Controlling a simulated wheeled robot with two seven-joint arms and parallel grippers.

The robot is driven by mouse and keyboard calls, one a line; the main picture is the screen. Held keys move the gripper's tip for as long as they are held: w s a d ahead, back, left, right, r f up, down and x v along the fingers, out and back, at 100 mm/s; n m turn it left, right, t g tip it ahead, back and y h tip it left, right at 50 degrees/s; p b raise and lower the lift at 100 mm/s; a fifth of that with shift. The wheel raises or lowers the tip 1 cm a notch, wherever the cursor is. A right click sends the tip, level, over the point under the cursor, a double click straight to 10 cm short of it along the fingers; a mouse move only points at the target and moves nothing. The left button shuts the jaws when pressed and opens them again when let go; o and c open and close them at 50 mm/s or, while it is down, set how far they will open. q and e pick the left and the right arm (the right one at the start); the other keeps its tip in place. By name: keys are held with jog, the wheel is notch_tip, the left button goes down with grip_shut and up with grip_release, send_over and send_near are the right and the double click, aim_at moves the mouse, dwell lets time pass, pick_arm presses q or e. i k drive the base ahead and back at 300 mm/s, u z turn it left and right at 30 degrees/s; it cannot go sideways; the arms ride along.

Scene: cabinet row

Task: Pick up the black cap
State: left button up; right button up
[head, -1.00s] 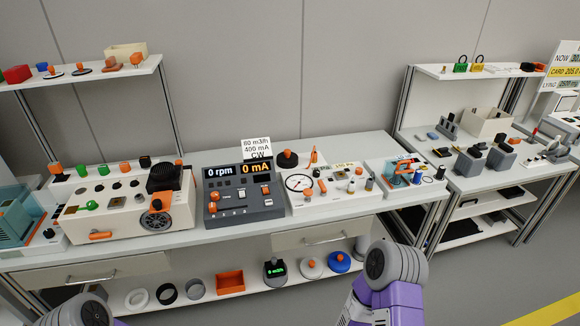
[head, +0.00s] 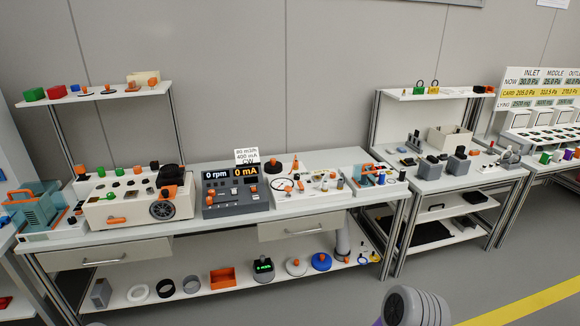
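A round black cap with an orange knob (head: 272,166) sits on the bench top, behind the right side of the dark control box. I cannot tell for sure that it is the task's cap; a small black piece (head: 154,165) stands on the white panel box at left, and a black ring (head: 166,288) lies on the lower shelf. Part of my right arm shows at the bottom right of the head view, well below and in front of the bench. Neither gripper's fingers are in view.
The control box (head: 234,192) and the white panel box (head: 128,212) fill much of the bench. Two drawers (head: 303,227) are shut below the top. Another bench (head: 455,181) stands at right, with a narrow gap between. Grey floor (head: 478,275) is open in front.

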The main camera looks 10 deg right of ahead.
aim_at(274, 167)
jog(key=z, duration=0.65)
jog(key=i, duration=1.9)
jog(key=u, duration=0.85)
